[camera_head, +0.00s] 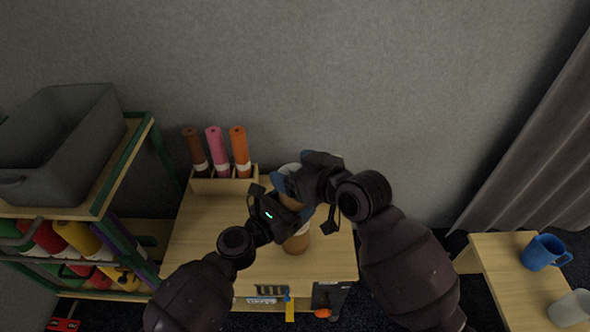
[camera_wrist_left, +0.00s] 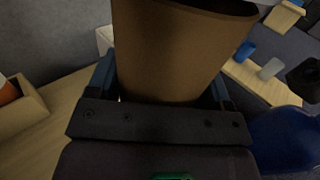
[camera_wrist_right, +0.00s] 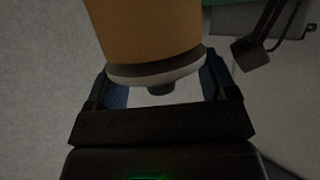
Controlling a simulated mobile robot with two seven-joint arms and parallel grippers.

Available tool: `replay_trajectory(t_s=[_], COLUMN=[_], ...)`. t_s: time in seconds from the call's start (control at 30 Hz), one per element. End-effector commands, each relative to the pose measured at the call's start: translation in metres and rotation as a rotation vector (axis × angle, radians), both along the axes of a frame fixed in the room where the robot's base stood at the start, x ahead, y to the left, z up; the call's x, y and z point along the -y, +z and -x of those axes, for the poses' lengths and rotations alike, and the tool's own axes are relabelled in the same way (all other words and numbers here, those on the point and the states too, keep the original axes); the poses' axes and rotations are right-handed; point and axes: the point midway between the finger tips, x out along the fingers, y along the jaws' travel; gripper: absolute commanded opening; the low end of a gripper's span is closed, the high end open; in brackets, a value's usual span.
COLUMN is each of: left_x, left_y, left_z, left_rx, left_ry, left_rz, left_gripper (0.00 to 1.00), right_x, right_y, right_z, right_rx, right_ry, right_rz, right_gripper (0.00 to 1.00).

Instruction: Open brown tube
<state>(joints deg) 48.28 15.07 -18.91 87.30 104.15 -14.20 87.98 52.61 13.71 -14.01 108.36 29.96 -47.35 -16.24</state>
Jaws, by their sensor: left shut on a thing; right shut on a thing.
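The brown tube (camera_head: 296,243) is held above the wooden desk, mostly hidden by my grippers in the head view. My left gripper (camera_head: 280,212) is shut around its brown body, which fills the left wrist view (camera_wrist_left: 178,50). My right gripper (camera_head: 291,186) is shut at the tube's other end, farther up in the head view. In the right wrist view, a pale end cap (camera_wrist_right: 155,74) with a dark rim sits between the fingers, against the brown body (camera_wrist_right: 145,30). I cannot tell whether cap and body are apart.
A wooden holder (camera_head: 222,185) with brown, pink and orange tubes stands at the desk's back left. A green-framed rack (camera_head: 152,125) carries a grey bin (camera_head: 60,150). A blue mug (camera_head: 541,252) and a pale mug (camera_head: 570,308) stand on the right table. The desk's left part (camera_head: 200,235) is clear.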

Motion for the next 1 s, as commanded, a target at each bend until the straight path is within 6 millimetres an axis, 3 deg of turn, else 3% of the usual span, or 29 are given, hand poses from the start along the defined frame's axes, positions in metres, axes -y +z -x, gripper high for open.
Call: replay_trajectory(t_s=[1.0], left_x=[0.0], left_y=[0.0], left_z=[0.0], left_rx=[0.0], left_ry=[0.0], left_rz=[0.0], left_gripper=[0.31], right_x=[0.0], right_y=[0.022], right_z=[0.0], right_rx=[0.004], right_ry=[0.0], right_rz=[-0.001], right_gripper=[0.5])
